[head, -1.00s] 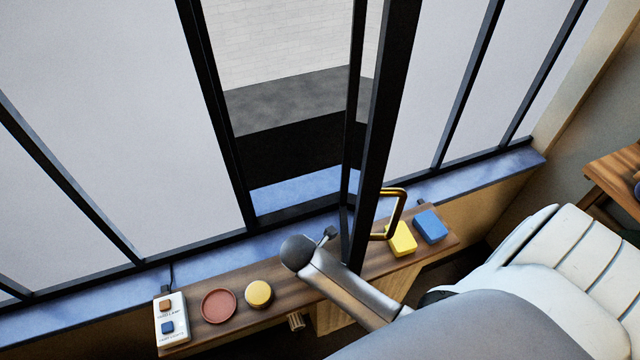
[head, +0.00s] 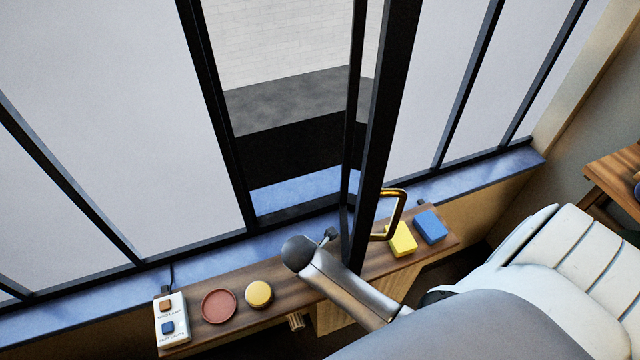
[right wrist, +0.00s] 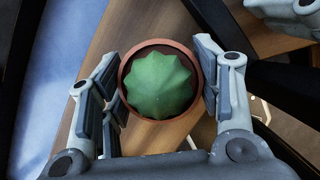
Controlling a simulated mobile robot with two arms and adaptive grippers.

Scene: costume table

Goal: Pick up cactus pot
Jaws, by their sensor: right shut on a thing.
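The cactus pot shows only in the right wrist view. It is a round terracotta pot (right wrist: 191,61) holding a ribbed green cactus (right wrist: 158,86), seen from above. My right gripper (right wrist: 163,90) has one finger on each side of the pot and is shut on it. Brown wood lies below the pot; I cannot tell whether its base touches the wood. In the head view neither the pot nor the right fingers can be made out.
A narrow wooden shelf (head: 283,319) holds a switch box (head: 170,340), a red dish (head: 218,306), a yellow round item (head: 258,294), a yellow block (head: 402,239) and a blue block (head: 430,226). A black-framed open window pane (head: 381,110) with a brass handle (head: 398,210) juts over it.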

